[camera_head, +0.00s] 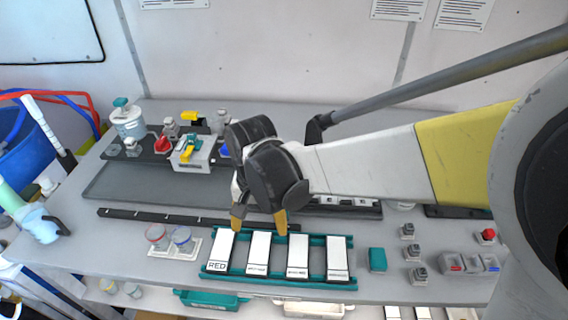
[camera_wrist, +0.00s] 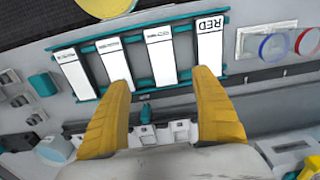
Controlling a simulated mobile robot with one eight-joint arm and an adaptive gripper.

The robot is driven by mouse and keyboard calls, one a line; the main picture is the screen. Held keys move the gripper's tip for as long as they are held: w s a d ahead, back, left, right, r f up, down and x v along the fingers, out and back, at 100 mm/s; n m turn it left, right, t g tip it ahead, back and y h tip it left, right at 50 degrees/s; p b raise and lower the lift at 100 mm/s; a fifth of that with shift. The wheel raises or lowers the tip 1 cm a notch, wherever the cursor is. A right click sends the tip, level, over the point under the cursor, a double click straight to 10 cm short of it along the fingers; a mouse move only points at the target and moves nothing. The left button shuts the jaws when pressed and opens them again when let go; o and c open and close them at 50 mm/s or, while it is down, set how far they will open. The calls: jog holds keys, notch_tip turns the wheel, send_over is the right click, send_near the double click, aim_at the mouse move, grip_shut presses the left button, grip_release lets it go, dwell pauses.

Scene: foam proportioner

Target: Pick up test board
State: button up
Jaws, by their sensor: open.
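Several white boards stand side by side in a teal rack (camera_head: 280,282) on the bench. The leftmost in the head view is marked RED (camera_head: 218,250); it is the rightmost in the wrist view (camera_wrist: 209,48). The other boards (camera_head: 259,250) (camera_head: 297,255) (camera_head: 338,258) carry small print too fine to read. I cannot tell which one is the test board. My gripper (camera_head: 259,220) is open and empty, with its yellow fingertips above the back edge of the rack, near the RED board and the one beside it. The wrist view shows the open fingers (camera_wrist: 160,80) short of the boards.
Two round gauges, red and blue (camera_head: 168,240), sit left of the rack. A teal block (camera_head: 377,260) and several small knobs (camera_head: 415,253) stand right of it. A dark bar (camera_head: 165,217) lies behind.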

jog(key=b, duration=0.2)
send_over(260, 250)
notch_tip(260, 250, down, 5)
jog(key=shift+s+f, duration=0.1)
notch_tip(260, 250, down, 6)
jog(key=shift+r+b, duration=0.1)
jog(key=shift+b, duration=1.1)
jog(key=c, duration=1.3)
